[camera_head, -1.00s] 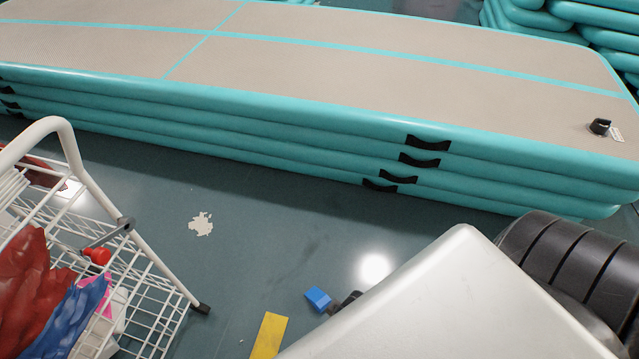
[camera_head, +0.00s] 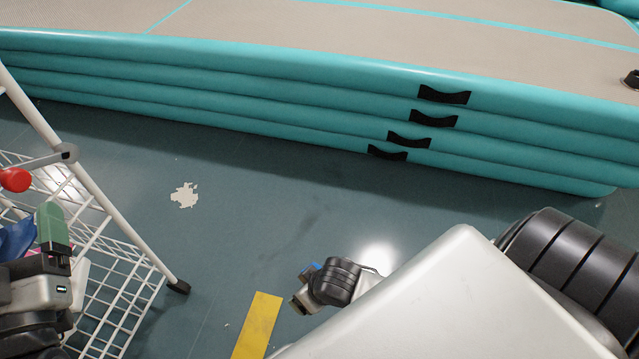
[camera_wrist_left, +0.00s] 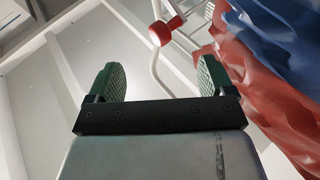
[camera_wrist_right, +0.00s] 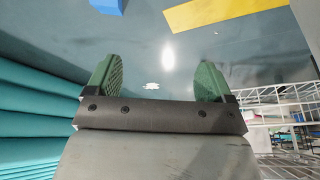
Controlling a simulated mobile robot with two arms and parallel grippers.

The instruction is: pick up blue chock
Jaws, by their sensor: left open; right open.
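The blue chock (camera_head: 314,267) lies on the floor in the head view, mostly hidden behind my right wrist; only a small blue bit shows. In the right wrist view the chock (camera_wrist_right: 107,5) is at the top edge, left of centre, partly cut off, beyond the fingertips. My right gripper (camera_wrist_right: 155,80) is open and empty, with nothing between its green fingers. My left gripper (camera_wrist_left: 157,82) is open, near the wire cart; its green finger also shows in the head view (camera_head: 54,228).
A white wire cart (camera_head: 120,215) with red and blue cloth stands at the left. Stacked teal inflatable tracks (camera_head: 290,95) fill the back. A yellow strip (camera_head: 257,325) and a pale patch (camera_head: 184,195) lie on the floor.

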